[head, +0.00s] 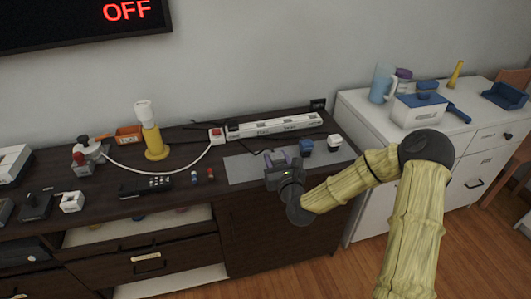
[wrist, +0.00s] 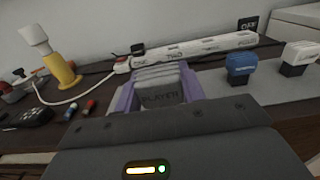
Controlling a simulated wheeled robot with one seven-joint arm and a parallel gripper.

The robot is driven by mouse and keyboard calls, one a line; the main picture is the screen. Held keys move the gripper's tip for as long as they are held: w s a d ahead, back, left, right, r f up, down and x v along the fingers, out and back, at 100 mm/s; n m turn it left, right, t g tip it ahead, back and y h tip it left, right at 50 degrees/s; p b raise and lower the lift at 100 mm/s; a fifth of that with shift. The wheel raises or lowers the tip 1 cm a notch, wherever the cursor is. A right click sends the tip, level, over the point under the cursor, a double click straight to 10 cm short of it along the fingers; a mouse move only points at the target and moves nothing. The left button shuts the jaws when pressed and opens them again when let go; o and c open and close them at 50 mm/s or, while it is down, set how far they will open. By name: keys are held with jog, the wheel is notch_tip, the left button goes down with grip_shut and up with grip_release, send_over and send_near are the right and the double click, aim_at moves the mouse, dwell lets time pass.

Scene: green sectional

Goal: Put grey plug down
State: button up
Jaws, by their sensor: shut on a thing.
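The grey plug (wrist: 158,88), with a ridged top and the word PLAYER on it, is in the wrist view between the purple fingers of my gripper (wrist: 158,96). My gripper (head: 280,160) is shut on the plug. The plug is hard to make out in the head view. I cannot tell whether it touches the mat.
A blue plug (head: 306,145) and a white plug (head: 334,142) stand on the mat to the right. Behind is a white power strip (head: 272,126) with a red switch. A remote (head: 145,186), small batteries (head: 195,178) and a yellow lamp (head: 155,145) are left. An open drawer (head: 140,224) is below.

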jog(key=s+d+f, duration=0.7)
jog(key=d+f, duration=0.4)
jog(key=d, duration=0.1)
jog(key=shift+s+d+f, duration=0.15)
jog(key=shift+s+d, duration=0.05)
jog(key=shift+s, duration=0.2)
